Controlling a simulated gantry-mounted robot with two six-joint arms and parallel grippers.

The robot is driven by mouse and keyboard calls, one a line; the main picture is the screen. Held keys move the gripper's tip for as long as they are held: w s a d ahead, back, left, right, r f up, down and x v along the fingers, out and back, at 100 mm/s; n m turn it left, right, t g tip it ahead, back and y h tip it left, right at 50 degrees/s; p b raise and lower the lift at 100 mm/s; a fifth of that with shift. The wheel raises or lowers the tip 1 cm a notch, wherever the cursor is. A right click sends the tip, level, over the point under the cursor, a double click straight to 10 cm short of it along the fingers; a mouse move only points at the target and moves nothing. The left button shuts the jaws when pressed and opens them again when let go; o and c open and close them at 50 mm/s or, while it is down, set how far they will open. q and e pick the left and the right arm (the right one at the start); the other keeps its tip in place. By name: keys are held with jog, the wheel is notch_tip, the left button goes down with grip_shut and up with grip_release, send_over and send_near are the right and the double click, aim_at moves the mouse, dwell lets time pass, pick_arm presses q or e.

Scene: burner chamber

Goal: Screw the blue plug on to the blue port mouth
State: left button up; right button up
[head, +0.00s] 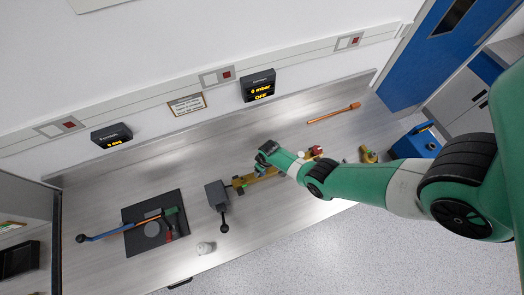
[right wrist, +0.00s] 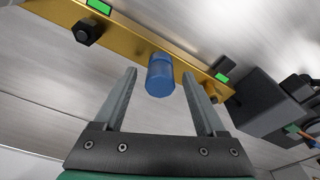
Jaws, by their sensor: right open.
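A blue cylinder (right wrist: 160,75) sticks out from a gold-coloured bar (right wrist: 135,37) in the right wrist view. I cannot tell whether it is the plug, the port mouth or both together. My right gripper (right wrist: 160,74) is open, with one finger on each side of the cylinder and visible gaps to it. In the head view, the gold bar (head: 240,183) lies on the bench beside a grey box, partly covered by my right arm. The right fingers are not clear there. My left gripper is not in view.
A black hex fitting (right wrist: 87,31) and green labels (right wrist: 222,77) are on the bar. A grey box with a black lever (head: 217,195), a black tray (head: 130,211) and a white bottle (head: 205,247) stand left. A blue box (head: 416,144) stands right. Bench around the orange tool (head: 334,114) is clear.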

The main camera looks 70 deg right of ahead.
jog(key=n, duration=0.5)
jog(key=shift+y, duration=0.4)
jog(key=shift+n, duration=1)
jog(key=shift+n+y, duration=0.3)
jog(key=shift+n, duration=0.7)
jog(key=n, duration=0.3)
jog(key=shift+w+n+y, duration=0.1)
jog(key=shift+n+y, duration=0.2)
jog(key=shift+n, duration=0.1)
jog(key=n+b, duration=0.1)
jog(key=n, duration=0.3)
jog(key=shift+g, duration=0.4)
grip_shut()
jog(key=shift+f, duration=0.15)
